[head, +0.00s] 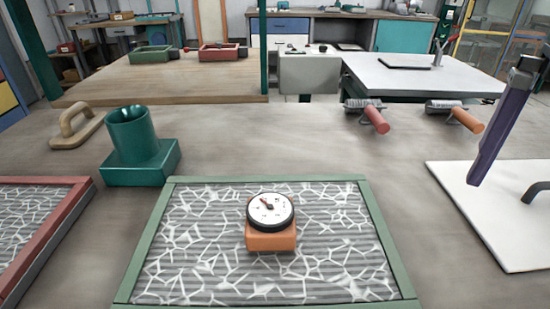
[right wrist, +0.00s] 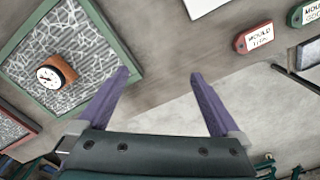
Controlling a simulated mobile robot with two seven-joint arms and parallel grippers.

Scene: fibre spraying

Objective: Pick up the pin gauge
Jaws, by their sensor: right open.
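The pin gauge (head: 270,222) has a round white dial with a black rim on an orange block. It rests on the fibre-covered panel (head: 180,230) inside a green frame. In the right wrist view, the pin gauge (right wrist: 58,74) lies at the upper left, apart from my fingers. My right gripper (right wrist: 160,75) is open, with nothing between its purple fingers. In the head view, a purple finger (head: 500,130) of it hangs over the white board at the right, well away from the gauge. My left gripper is not in view.
A green cup on a block (head: 140,165) stands behind the frame at left, beside a wooden-handled float (head: 75,125). A red-framed panel (head: 60,220) is at far left. Two rollers (head: 370,115) lie at the back. A white board (head: 500,240) and red tag (right wrist: 255,38) are also present.

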